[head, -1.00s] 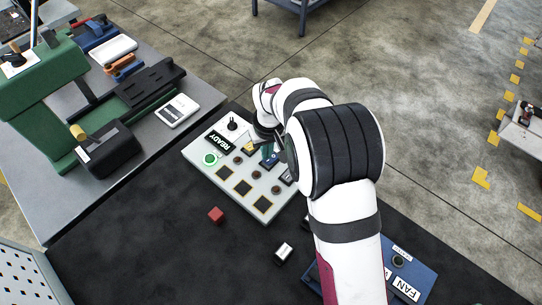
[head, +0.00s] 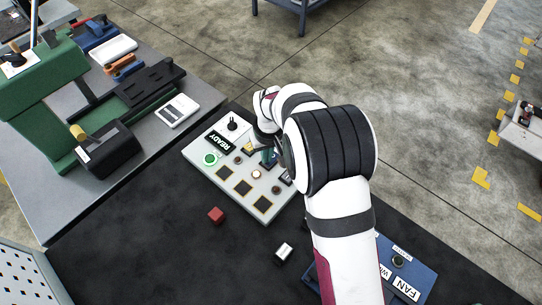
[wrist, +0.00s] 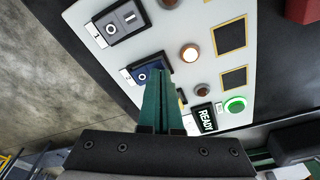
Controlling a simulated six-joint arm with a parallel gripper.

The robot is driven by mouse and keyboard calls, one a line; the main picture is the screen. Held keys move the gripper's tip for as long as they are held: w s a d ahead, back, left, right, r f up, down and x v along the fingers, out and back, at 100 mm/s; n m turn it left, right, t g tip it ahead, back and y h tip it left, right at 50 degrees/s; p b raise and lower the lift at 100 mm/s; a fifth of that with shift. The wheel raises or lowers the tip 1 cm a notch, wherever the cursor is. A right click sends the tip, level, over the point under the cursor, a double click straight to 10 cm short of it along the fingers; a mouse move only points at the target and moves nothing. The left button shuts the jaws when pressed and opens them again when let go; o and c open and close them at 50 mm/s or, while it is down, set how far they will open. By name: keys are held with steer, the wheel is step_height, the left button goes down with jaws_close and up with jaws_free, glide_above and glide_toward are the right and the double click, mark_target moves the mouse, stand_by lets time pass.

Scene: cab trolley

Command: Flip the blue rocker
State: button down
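The blue rocker (wrist: 147,72) sits on the pale control panel (wrist: 90,12), with "O" visible on its face. The finger tips of my gripper (wrist: 160,78) are together and lie at the rocker's right end, covering part of it. I cannot tell whether they touch it. In the head view my gripper (head: 268,157) is over the panel's far right part, and the blue rocker is mostly hidden behind it. A round lamp (wrist: 190,53) beside the blue rocker glows; it also glows in the head view (head: 257,174).
A grey rocker (wrist: 118,20) is next to the blue one; a yellow one (wrist: 181,96) is partly hidden by my fingers. A green button (head: 210,159) and a black knob (head: 232,124) are on the panel. A red cube (head: 216,214) lies on the dark table.

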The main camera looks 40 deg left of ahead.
step_height(320, 180, up, 7)
stand_by(0.7)
steer(key=w+d+r+m, duration=0.2)
steer(key=d+r+m, duration=0.4)
steer(key=d, duration=0.8)
steer(key=s+d+r+m, duration=0.2)
steer(key=s+d+r, duration=0.1)
steer(key=d, duration=0.4)
steer(key=s+d+r+m, duration=0.3)
steer(key=d, duration=0.5)
steer(key=s+d+f+m, duration=0.1)
steer(key=s+d+m, duration=0.2)
steer(key=s, duration=0.3)
steer(key=s+d+m+g, duration=0.1)
steer(key=s+d+m, duration=0.2)
steer(key=s+d, duration=0.2)
steer(key=shift+s+f+m, duration=0.3)
steer(key=shift+s+f, duration=0.05)
steer(key=shift+s, duration=0.55)
